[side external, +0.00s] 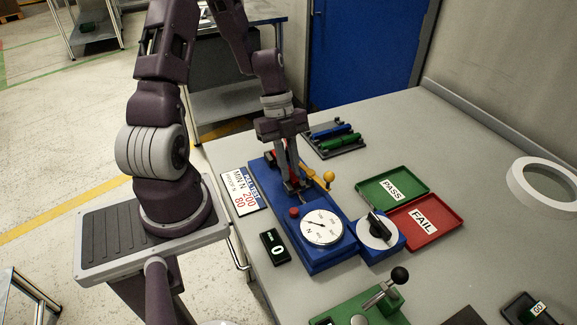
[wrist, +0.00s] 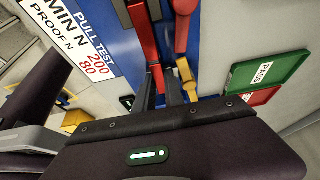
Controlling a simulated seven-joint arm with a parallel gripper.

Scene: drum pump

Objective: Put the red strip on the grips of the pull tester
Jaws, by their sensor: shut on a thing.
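The pull tester is a long blue machine (side external: 315,255) on the table, with a round dial (side external: 321,227) at its near end. Its blue bed also shows in the wrist view (wrist: 212,50). My gripper (side external: 296,187) is low over the middle of the tester, pointing down. In the wrist view my gripper (wrist: 158,78) is shut on the red strip (wrist: 143,40), which extends away from the fingers along the blue bed. In the side view, my fingers partly hide the red strip (side external: 293,166) and the grips; I cannot tell whether strip and grips touch.
A yellow-knobbed lever (side external: 328,177) stands close to my fingers. A black-handled dial (side external: 377,229) is at the right. The green PASS tray (side external: 410,180) and red FAIL tray (side external: 455,220) lie beyond it. A rack (side external: 335,145) holds blue and green strips. A limits card (side external: 240,190) lies left.

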